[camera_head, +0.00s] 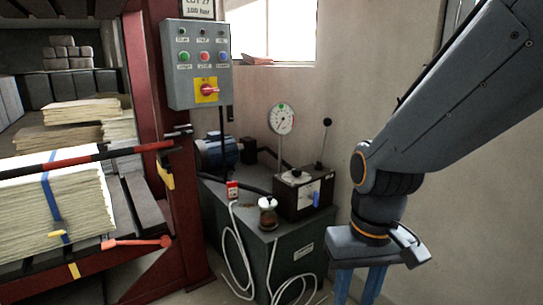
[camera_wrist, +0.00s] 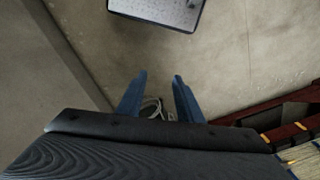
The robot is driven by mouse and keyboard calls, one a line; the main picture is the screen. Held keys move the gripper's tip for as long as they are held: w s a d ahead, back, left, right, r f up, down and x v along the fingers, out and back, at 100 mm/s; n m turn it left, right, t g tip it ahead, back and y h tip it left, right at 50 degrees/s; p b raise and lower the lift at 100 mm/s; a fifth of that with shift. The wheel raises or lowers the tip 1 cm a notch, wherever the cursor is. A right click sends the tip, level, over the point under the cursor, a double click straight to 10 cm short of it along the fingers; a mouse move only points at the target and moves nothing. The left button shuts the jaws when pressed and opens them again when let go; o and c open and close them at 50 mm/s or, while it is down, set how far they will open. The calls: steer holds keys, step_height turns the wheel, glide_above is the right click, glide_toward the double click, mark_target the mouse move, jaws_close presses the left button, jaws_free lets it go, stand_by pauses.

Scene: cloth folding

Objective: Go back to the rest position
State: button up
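My gripper (camera_head: 359,285) hangs from my grey arm at the right of the head view, with blue fingers pointing down. The lower ends of the fingers are cut off by the frame edge. In the wrist view, the two blue fingers of my gripper (camera_wrist: 158,82) stand apart with nothing between them. My gripper is to the right of the green-grey cabinet (camera_head: 285,254) in the picture. No cloth that I can make out is in either view.
A red frame (camera_head: 178,190) with stacked sheets (camera_head: 50,212) stands at the left. A control box (camera_head: 197,63) with buttons hangs on it. A gauge (camera_head: 281,119) and a dark box (camera_head: 303,193) sit on the cabinet. White hoses (camera_head: 233,254) hang in front. A wall is behind my arm.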

steer(key=d+r+m+p, duration=0.1)
steer(key=d+r+p, duration=0.3)
steer(key=p, duration=0.4)
steer(key=shift+s+d+r+p, duration=0.3)
steer(key=shift+d+r+p, duration=0.05)
steer(key=shift+c, duration=0.5)
